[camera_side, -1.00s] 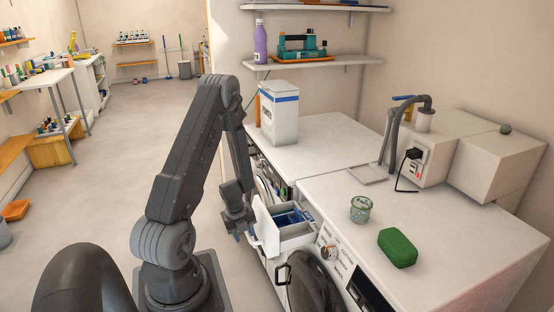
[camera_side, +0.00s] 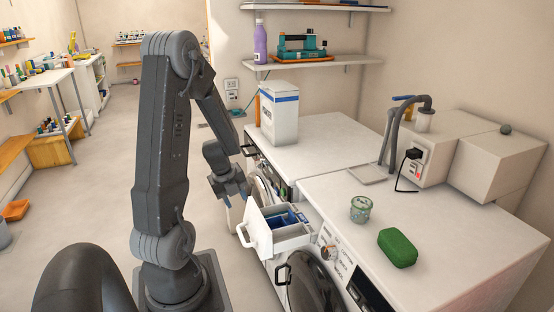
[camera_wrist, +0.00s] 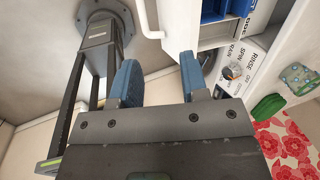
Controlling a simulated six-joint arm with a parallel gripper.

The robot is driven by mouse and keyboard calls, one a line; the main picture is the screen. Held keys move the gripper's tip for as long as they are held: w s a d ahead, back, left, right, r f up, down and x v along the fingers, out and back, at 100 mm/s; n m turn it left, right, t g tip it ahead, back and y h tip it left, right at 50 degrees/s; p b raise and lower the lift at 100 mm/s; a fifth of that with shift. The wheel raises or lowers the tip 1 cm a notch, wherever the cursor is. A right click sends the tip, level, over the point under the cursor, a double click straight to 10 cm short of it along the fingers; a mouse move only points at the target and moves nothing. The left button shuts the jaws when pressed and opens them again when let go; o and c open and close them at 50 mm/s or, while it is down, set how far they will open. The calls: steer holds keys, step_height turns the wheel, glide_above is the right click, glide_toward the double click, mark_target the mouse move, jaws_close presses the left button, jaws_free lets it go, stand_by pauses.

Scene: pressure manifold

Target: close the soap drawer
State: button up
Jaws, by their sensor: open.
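The soap drawer (camera_side: 290,234) sticks out of the front of the near white washer. In the wrist view the drawer's blue insert (camera_wrist: 222,8) shows at the top, right of centre, beside the white panel (camera_wrist: 178,22). My gripper (camera_side: 236,196) hangs above and left of the drawer front, apart from it. In the wrist view my gripper (camera_wrist: 158,78) has its two blue fingertips spread with nothing between them.
The washer top holds a green soap box (camera_side: 397,248) and a small patterned cup (camera_side: 361,209). A white detergent box (camera_side: 280,114) stands on the far machine. The round washer door (camera_side: 312,282) is below the drawer. Floor to the left is open.

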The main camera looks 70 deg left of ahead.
steer(key=w+d+r+n+t+y, duration=0.2)
steer(key=w+d+r+n+y, duration=0.1)
steer(key=r, duration=0.4)
steer(key=w+d+r+n+t+y, duration=0.2)
steer(key=w+d+r+n+y, duration=0.1)
steer(key=w+d+r+n, duration=0.2)
steer(key=shift+w+r+n+t+y, duration=0.35)
steer(key=shift+w+r+n, duration=0.7)
steer(key=shift+r, duration=0.35)
steer(key=m+g+h, duration=0.6)
steer(key=m+h, duration=0.2)
steer(key=m, duration=0.3)
glide_toward(242, 236)
steer(key=shift+y, duration=0.25)
steer(key=f, duration=0.5)
steer(key=w+f, duration=0.1)
steer(key=f, duration=0.2)
steer(key=shift+w+d+f, duration=0.1)
steer(key=shift+f, duration=0.25)
steer(key=shift+c, duration=0.5)
